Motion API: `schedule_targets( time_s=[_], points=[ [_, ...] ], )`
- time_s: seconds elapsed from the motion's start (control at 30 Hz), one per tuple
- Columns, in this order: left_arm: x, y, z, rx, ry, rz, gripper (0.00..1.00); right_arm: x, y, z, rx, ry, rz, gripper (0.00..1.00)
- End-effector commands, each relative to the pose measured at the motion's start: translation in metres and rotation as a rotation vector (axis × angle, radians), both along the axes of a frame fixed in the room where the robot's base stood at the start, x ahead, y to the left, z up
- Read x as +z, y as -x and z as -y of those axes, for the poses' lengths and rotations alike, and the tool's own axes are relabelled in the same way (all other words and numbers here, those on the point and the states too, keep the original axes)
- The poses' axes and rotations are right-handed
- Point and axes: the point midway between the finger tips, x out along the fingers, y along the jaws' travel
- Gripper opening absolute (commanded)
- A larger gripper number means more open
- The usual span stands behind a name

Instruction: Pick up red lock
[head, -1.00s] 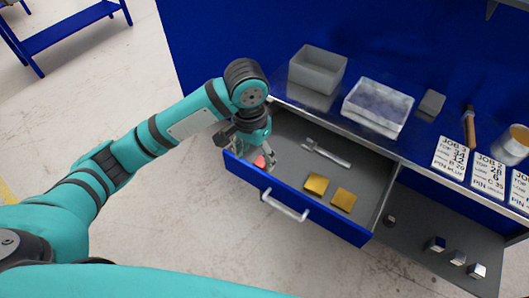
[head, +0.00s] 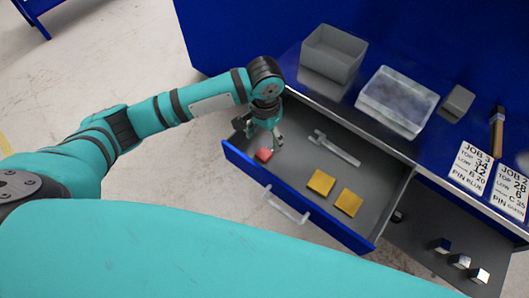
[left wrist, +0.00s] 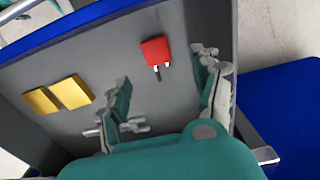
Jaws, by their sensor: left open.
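The red lock (head: 264,154) lies on the floor of the open drawer (head: 380,205), near its left end. It also shows in the left wrist view (left wrist: 156,50), with its red body and a metal shackle. My left gripper (head: 265,141) is open above the drawer's left end, close to the lock. In the left wrist view my left gripper (left wrist: 165,92) has its fingers spread apart, with the lock between and a little beyond them. Nothing is held. My right gripper is in neither view.
A metal wrench (head: 334,148) and two yellow blocks (head: 321,182) lie in the same drawer. The drawer's blue front wall (head: 300,202) has a handle (head: 287,206). A grey bin (head: 333,54) and a clear box (head: 397,101) stand on the worktop behind.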

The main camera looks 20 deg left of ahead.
Motion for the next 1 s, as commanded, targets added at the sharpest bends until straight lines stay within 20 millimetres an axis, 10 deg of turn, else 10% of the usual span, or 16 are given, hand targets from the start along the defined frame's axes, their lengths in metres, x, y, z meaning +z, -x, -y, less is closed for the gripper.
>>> schedule_targets(
  time_s=[0.27, 0.87, 1.0],
  points=[
    [-0.021, 0.001, 0.000, 0.000, 0.000, 0.000, 0.65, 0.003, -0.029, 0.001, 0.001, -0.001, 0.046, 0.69],
    [-0.068, 0.008, 0.001, -0.001, 0.001, 0.002, 0.65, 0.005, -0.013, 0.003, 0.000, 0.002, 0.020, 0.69],
    [-0.068, 0.008, 0.000, -0.001, 0.001, 0.002, 0.48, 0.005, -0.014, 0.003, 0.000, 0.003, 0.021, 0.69]
  ],
)
